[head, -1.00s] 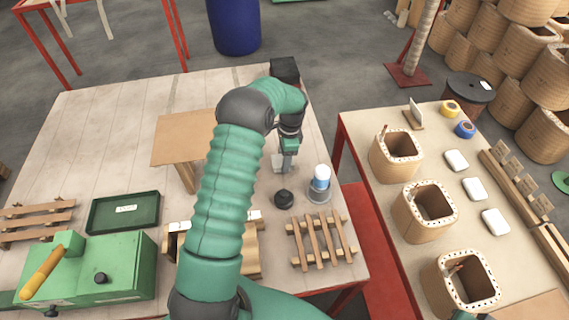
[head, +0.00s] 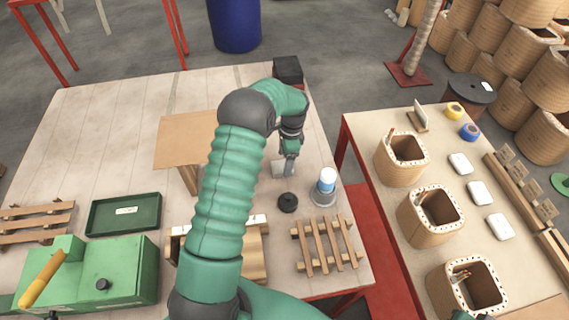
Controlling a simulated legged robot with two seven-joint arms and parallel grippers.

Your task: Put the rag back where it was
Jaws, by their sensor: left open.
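My left arm reaches from the bottom over the pale wooden table. Its gripper (head: 289,170) points down near the table's right side and is open. A small light grey piece (head: 278,170), which looks like the rag, lies on the table just left of the fingers; I cannot tell whether they touch it. Part of it may be hidden by the gripper.
A black knob-like object (head: 287,202), a blue-and-white can (head: 326,187) and a slatted wooden rack (head: 325,245) stand close by. A cardboard-coloured panel (head: 185,140) is left.

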